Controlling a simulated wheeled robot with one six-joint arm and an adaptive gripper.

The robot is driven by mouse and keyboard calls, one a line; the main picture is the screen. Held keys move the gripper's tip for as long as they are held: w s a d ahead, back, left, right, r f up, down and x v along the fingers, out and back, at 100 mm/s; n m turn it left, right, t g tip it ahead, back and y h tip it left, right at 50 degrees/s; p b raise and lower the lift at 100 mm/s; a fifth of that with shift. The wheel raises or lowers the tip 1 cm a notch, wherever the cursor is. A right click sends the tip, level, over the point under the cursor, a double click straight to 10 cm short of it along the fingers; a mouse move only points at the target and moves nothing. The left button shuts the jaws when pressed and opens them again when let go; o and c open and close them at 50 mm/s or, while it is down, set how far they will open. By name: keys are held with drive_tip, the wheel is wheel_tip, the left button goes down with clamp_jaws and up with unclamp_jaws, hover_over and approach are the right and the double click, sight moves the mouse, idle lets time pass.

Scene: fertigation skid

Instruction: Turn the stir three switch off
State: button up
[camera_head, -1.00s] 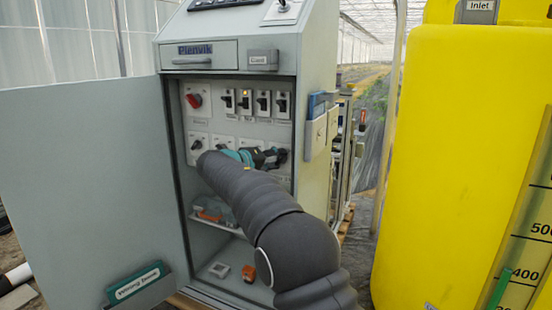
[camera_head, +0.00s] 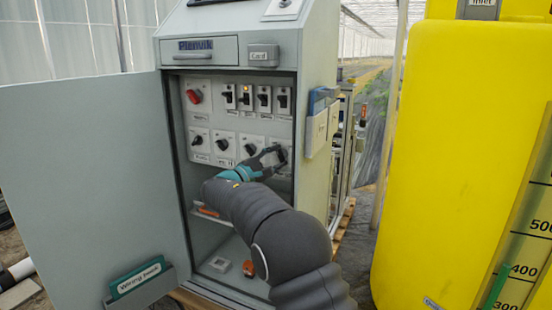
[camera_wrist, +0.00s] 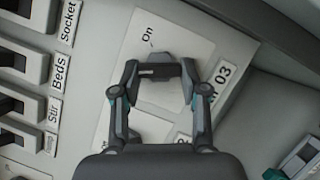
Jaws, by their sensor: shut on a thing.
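The rotary switch at the right end of the lower row (camera_head: 283,148) sits on a white plate inside the open cabinet. In the wrist view its white plate (camera_wrist: 190,45) carries the word "On", and a tag ending in "03" (camera_wrist: 222,76) is beside it; the start of that tag is hidden. My gripper (camera_head: 274,156) is at this switch. In the wrist view my gripper (camera_wrist: 161,80) has its fingers closed on the dark knob (camera_wrist: 160,58). The fingers cover part of the knob, so its exact pointing is hard to tell.
Other rotary switches (camera_head: 224,144) stand left in the row. Above are a red knob (camera_head: 195,96) and several toggle switches (camera_head: 246,96). The open cabinet door (camera_head: 90,180) is at left, a yellow tank (camera_head: 455,170) at right. An orange item (camera_head: 248,268) lies on the cabinet floor.

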drive_tip(key=shift+d+f+n+t+y, duration=0.15)
drive_tip(key=shift+n+t, duration=0.4)
drive_tip(key=shift+n, duration=0.6)
drive_tip(key=shift+a+f+n+t+y, duration=0.1)
drive_tip(key=shift+n+t+y, duration=0.15)
drive_tip(key=shift+n+t, duration=0.6)
drive_tip(key=shift+n+g, duration=0.3)
drive_tip(key=shift+n, duration=0.2)
drive_tip(key=o, duration=1.1)
drive_tip(key=shift+r, duration=0.1)
drive_tip(key=shift+o, duration=0.2)
drive_tip(key=v, duration=1.2)
